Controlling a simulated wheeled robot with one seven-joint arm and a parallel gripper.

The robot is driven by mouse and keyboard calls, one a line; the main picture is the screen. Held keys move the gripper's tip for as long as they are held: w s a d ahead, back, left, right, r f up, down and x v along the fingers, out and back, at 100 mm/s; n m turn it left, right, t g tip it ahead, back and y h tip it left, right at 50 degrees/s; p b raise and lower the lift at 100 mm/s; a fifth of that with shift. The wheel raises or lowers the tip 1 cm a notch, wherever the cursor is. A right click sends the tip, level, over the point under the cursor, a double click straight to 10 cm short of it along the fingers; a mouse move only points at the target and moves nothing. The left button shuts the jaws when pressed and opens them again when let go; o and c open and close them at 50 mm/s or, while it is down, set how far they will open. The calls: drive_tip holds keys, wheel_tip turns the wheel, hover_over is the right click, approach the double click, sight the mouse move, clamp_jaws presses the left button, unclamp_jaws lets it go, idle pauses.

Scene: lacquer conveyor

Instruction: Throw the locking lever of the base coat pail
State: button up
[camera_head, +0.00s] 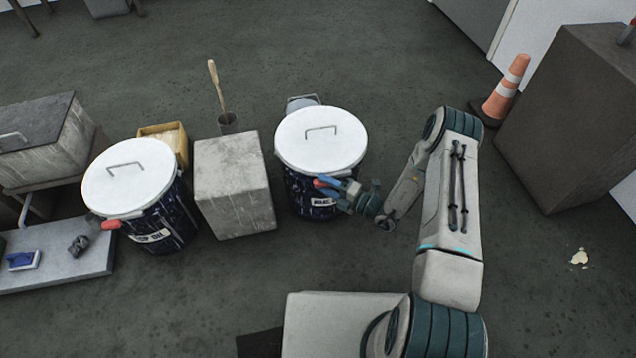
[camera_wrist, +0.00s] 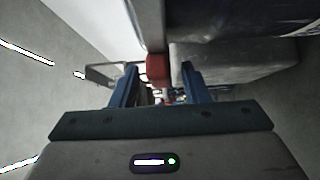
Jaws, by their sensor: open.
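The right-hand pail (camera_head: 320,152) is dark blue with a white handled lid, and its label (camera_head: 324,201) is partly hidden but seems to begin with "BASE". A red lever grip (camera_head: 319,184) shows at its front rim, and it also shows in the wrist view (camera_wrist: 158,68). My gripper (camera_head: 333,187) is open at the pail's front right. In the wrist view its two blue fingers (camera_wrist: 158,76) stand on either side of the red grip. I cannot tell whether either finger touches it.
A concrete block (camera_head: 232,185) stands between the pails. A traffic cone (camera_head: 506,90) and a dark cabinet (camera_head: 585,115) are at the right.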

sight(316, 180)
drive_tip(key=shift+b+x, duration=0.3)
drive_tip(key=shift+x, duration=1.4)
clamp_jaws()
drive_tip(key=shift+d, duration=0.1)
